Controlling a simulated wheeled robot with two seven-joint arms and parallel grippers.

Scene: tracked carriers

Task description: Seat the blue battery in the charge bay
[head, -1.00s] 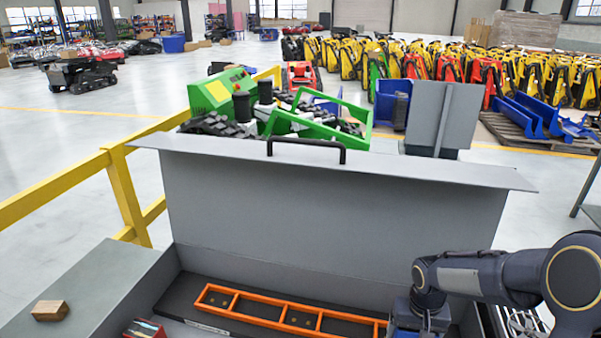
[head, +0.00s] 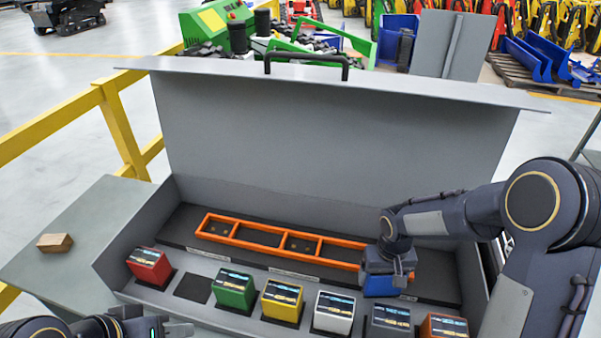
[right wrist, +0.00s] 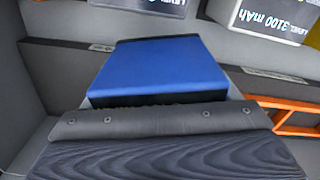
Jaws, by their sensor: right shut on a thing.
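My right gripper (head: 388,268) is shut on the blue battery (head: 380,286), at the right end of the orange frame (head: 262,238) on the dark strip inside the grey case. The battery also shows as a plain blue block beyond my gripper in the right wrist view (right wrist: 160,68). It hides part of the frame's right end, and I cannot tell whether it touches the strip. The frame is divided by crossbars, with small contacts on its floor. Which part is the charge bay is not labelled legibly. My left gripper (head: 172,328) is at the bottom left, apart from the batteries.
A front row holds red (head: 149,266), green (head: 235,287), yellow (head: 282,299), white (head: 333,311), grey (head: 390,321) and orange (head: 443,328) batteries. A dark empty square (head: 193,288) lies between red and green. The raised lid (head: 330,140) stands behind. A wooden block (head: 55,243) sits left.

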